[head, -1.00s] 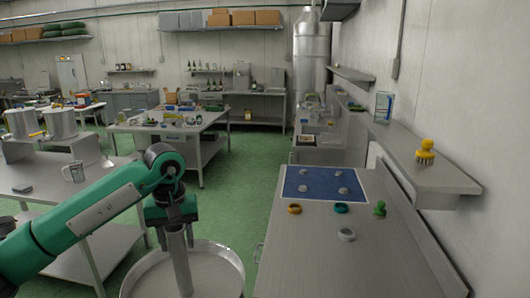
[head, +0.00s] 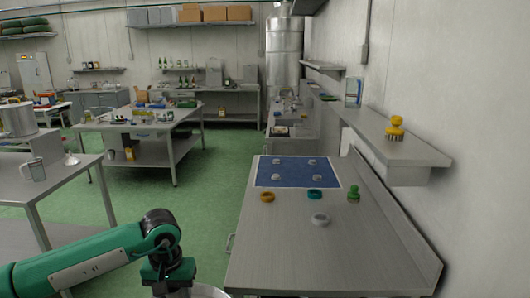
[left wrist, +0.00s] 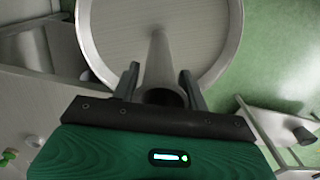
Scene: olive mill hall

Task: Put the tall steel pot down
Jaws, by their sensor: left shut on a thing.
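The tall steel pot (left wrist: 205,25) shows in the left wrist view as a wide round steel top with a pale rim. A grey upright post runs from about its middle to my left gripper (left wrist: 159,88), whose fingers are shut on it. In the head view only a sliver of the pot's rim (head: 208,291) shows at the bottom edge, beside my left gripper (head: 168,287). The pot's lower body and what is under it are hidden. My right gripper is not in view.
A steel counter (head: 290,255) has a bare front part. A blue mat (head: 285,172), a yellow ring (head: 267,197), a teal ring (head: 315,195), a grey ring (head: 320,219) and a green knobbed piece (head: 353,193) are farther back. A table (head: 60,185) stands left, with green floor between.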

